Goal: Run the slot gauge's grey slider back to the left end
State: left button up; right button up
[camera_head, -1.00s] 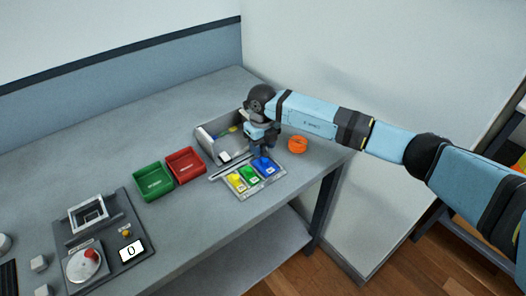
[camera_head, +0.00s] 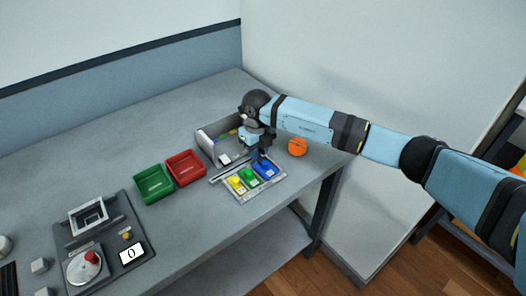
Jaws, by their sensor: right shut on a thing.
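The slot gauge (camera_head: 228,171) is a narrow grey bar along the back edge of the tray with coloured sections. My right gripper (camera_head: 256,157) reaches down at the bar's right part, just behind the blue section. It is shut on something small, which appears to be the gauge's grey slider. The fingers hide the slider, so its exact place along the slot cannot be read. My left gripper is not in view.
The tray (camera_head: 241,193) holds yellow, green and blue pieces. Red (camera_head: 186,167) and green (camera_head: 154,182) bins lie left; an orange round object (camera_head: 297,147) lies right. A dial station (camera_head: 108,250) stands front left.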

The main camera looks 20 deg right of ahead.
aim_at(214, 182)
jog(key=shift+s+a, duration=0.3)
jog(key=shift+a, duration=0.55)
jog(key=shift+s+a, duration=0.3)
jog(key=shift+a, duration=0.5)
jog(key=shift+s+a, duration=0.25)
jog(key=shift+a, duration=0.55)
jog(key=shift+s+a, duration=0.25)
jog(key=shift+a, duration=0.45)
jog(key=shift+s+a, duration=0.25)
jog(key=shift+a, duration=0.4)
jog(key=shift+s+a, duration=0.3)
jog(key=shift+a, duration=0.5)
jog(key=shift+s+a, duration=0.3)
jog(key=shift+a, duration=0.5)
jog(key=shift+s+a, duration=0.3)
jog(key=shift+a, duration=0.5)
jog(key=shift+s+a, duration=0.3)
jog(key=shift+a, duration=0.6)
jog(key=o, duration=0.6)
jog(key=shift+a, duration=0.1)
jog(key=shift+c, duration=0.2)
